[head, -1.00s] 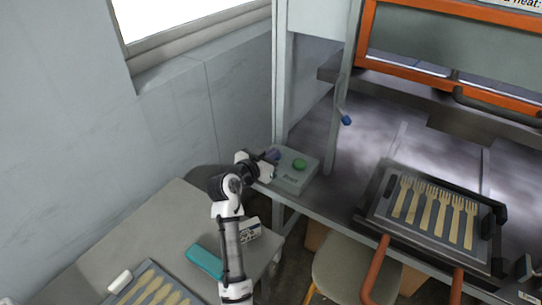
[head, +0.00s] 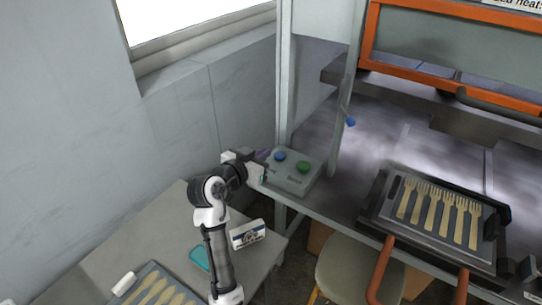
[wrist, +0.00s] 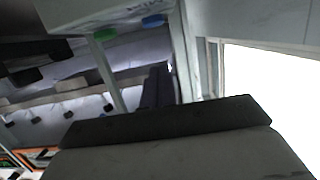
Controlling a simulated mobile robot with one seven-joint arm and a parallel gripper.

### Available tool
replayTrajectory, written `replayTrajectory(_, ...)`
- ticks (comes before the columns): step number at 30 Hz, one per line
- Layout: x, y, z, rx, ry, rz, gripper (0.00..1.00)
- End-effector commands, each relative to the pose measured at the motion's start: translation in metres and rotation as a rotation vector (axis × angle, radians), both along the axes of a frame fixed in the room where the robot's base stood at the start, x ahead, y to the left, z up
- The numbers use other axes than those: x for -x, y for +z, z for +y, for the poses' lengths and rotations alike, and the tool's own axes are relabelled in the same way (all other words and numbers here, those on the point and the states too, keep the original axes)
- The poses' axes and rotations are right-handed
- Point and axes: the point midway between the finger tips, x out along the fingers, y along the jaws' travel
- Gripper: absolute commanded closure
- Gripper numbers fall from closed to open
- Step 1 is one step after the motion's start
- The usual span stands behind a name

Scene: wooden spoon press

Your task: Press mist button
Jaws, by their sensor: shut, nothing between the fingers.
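A pale grey button box (head: 293,182) sits at the left end of the press bench. It has a blue button (head: 280,155) on the left and a green button (head: 304,166) on the right. The lettering on it is too small to read. My gripper (head: 263,155) is shut and empty, just left of the blue button, with a small gap seeming to lie between them. In the wrist view the box shows upside down at the top, with the green button (wrist: 105,34) and blue button (wrist: 153,21); the dark fingers (wrist: 157,88) are below them.
A metal post (head: 345,95) rises right of the box. A tray of wooden forks (head: 440,213) lies on the bench further right. A side table (head: 150,235) at lower left holds a small white box (head: 247,233), a teal item (head: 200,257) and another tray. A wall stands at left.

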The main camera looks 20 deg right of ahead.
Motion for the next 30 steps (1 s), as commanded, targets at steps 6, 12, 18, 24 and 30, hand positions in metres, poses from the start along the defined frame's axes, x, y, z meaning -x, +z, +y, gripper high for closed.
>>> replayTrajectory(6, 0.016, 0.007, 0.021, 0.001, 0.002, -0.002, 1.00)
replayTrajectory(12, 0.019, 0.010, 0.024, 0.002, 0.000, -0.003, 1.00)
replayTrajectory(18, 0.019, 0.010, 0.024, 0.002, 0.000, -0.003, 1.00)
replayTrajectory(24, 0.019, 0.010, 0.024, 0.002, 0.000, -0.003, 1.00)
replayTrajectory(30, 0.019, 0.010, 0.024, 0.002, 0.000, -0.003, 1.00)
